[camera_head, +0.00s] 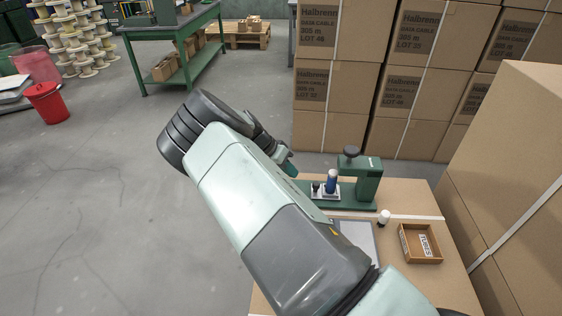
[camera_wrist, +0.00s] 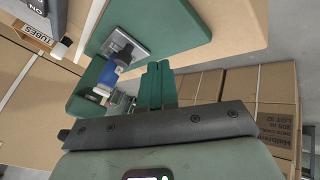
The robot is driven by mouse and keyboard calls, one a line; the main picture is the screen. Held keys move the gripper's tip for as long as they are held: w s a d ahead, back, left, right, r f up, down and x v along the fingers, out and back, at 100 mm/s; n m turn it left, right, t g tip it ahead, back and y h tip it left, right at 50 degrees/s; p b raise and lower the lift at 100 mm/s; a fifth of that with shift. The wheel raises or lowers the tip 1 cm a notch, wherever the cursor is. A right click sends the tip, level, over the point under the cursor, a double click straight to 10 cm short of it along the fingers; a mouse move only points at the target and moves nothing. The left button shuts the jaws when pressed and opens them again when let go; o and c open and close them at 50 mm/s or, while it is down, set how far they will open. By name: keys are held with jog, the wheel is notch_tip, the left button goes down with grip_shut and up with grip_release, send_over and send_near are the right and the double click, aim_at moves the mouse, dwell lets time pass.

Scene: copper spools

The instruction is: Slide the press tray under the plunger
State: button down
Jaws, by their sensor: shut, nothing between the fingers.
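The green press (camera_head: 368,178) stands on the cardboard-coloured table, with a black knob (camera_head: 351,151) on top of its arm. A small silver press tray (camera_head: 319,196) lies on its green base, left of the press column; it also shows in the wrist view (camera_wrist: 136,47). In the head view the fingertips (camera_head: 290,169) show left of the press base.
A small white-topped object (camera_head: 384,217) and an open box labelled TUBES (camera_head: 421,244) are on the table near the press. Stacked cartons (camera_head: 335,115) stand behind; a tall carton (camera_head: 520,170) rises at right.

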aim_at(326, 186)
jog(key=shift+x, duration=1.1)
jog(key=shift+s+d+r, duration=0.1)
jog(key=shift+s+d, duration=0.2)
jog(key=shift+d, duration=0.2)
jog(key=shift+s+d+r, duration=0.1)
jog(key=shift+s+d, duration=0.2)
jog(key=shift+d, duration=0.2)
jog(key=shift+s+d, duration=0.35)
jog(key=shift+d, duration=0.3)
jog(key=shift+d, duration=2.3)
